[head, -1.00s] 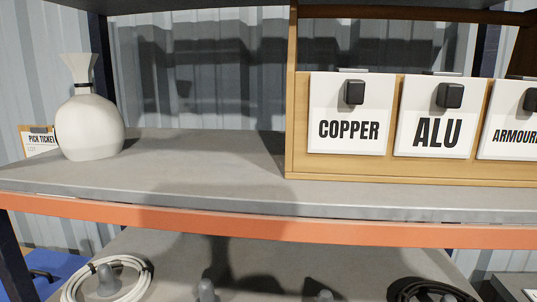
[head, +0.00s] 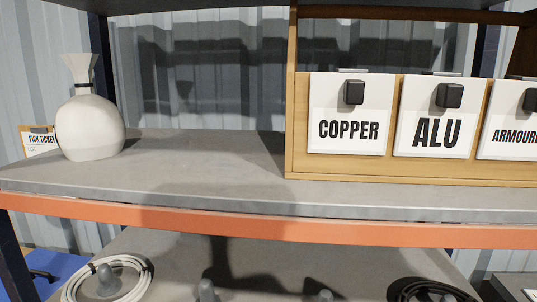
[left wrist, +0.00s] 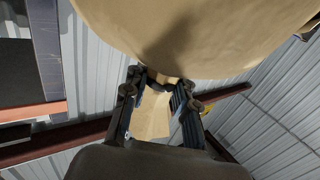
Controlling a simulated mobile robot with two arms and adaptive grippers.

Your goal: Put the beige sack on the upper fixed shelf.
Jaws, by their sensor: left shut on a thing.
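The beige sack (left wrist: 215,35) fills the top of the left wrist view, its round body close to the camera. My left gripper (left wrist: 160,82) is shut on the sack's narrow neck, and the gathered beige end shows between the fingers. Neither gripper nor the beige sack is in the head view. There a grey shelf (head: 215,188) with an orange front beam (head: 250,224) runs across the picture. I cannot tell from the frames whether it is the upper fixed shelf. My right gripper is not in view.
A white tied sack (head: 90,125) stands at the shelf's left end beside a pick ticket (head: 38,140). A wooden divider box (head: 291,140) with COPPER and ALU labels takes the right side. Between them the shelf is bare. Coiled cables (head: 140,285) lie on the level below.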

